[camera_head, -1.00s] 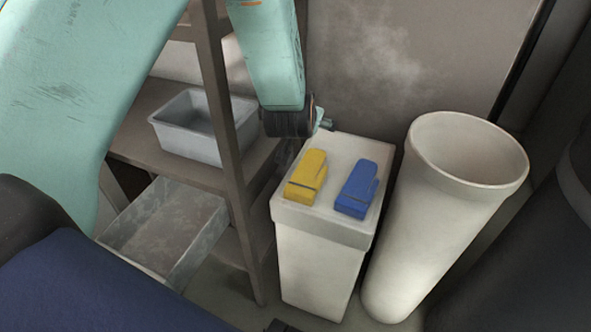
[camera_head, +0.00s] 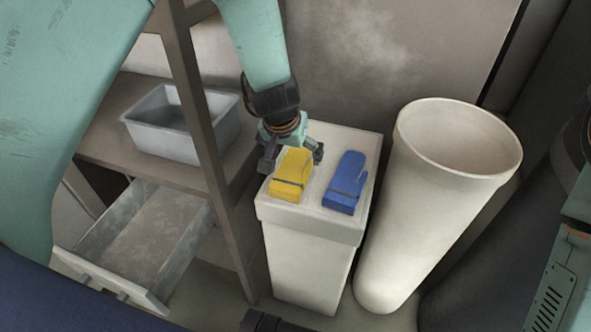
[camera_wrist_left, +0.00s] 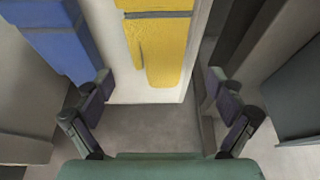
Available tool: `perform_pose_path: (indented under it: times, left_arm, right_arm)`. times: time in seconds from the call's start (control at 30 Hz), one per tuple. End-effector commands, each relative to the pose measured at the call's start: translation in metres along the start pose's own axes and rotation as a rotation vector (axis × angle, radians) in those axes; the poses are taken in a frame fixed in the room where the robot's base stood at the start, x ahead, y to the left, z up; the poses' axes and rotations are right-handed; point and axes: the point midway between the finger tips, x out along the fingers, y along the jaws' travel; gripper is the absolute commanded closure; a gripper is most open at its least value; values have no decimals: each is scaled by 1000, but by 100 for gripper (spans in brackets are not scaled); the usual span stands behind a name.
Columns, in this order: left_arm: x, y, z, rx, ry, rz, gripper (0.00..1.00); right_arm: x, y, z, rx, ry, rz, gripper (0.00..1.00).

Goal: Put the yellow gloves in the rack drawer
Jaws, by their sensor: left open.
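The yellow gloves (camera_head: 292,178) lie as a folded pair on top of a white lidded bin (camera_head: 310,238), left of a blue pair (camera_head: 345,183). My left gripper (camera_head: 293,158) is open just above the yellow gloves, its fingers at either side of their far end. In the left wrist view the yellow gloves (camera_wrist_left: 158,45) lie ahead between the open fingers (camera_wrist_left: 160,82), not gripped. The rack drawer (camera_head: 150,235) is pulled out at the lower left, and its visible inside is empty. My right gripper is not seen.
A brown rack (camera_head: 195,95) stands left of the bin, with a grey tub (camera_head: 165,138) on its shelf above the drawer. A tall white round container (camera_head: 425,215) stands close to the bin's right. A wall is behind.

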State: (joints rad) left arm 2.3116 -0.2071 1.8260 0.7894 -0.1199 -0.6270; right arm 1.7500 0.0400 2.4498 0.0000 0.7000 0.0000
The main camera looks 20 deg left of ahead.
Motion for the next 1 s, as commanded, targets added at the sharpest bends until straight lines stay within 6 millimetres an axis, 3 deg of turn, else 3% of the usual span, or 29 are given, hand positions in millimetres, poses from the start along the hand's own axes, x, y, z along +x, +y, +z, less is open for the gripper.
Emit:
perform_pose_path:
  times: [0.2, 0.3, 0.67, 1.0]
  left_arm:
    - [31, 4, 9, -2, 0, -1, 6]
    - [41, 3, 7, -4, -1, 0, 6]
    - [48, 2, 5, -5, 2, -2, 6]
    - [48, 2, 6, -5, 1, -2, 34]
  right_arm:
    - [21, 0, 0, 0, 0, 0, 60]
    - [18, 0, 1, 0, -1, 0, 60]
    - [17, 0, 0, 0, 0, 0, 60]
    - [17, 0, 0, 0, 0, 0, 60]
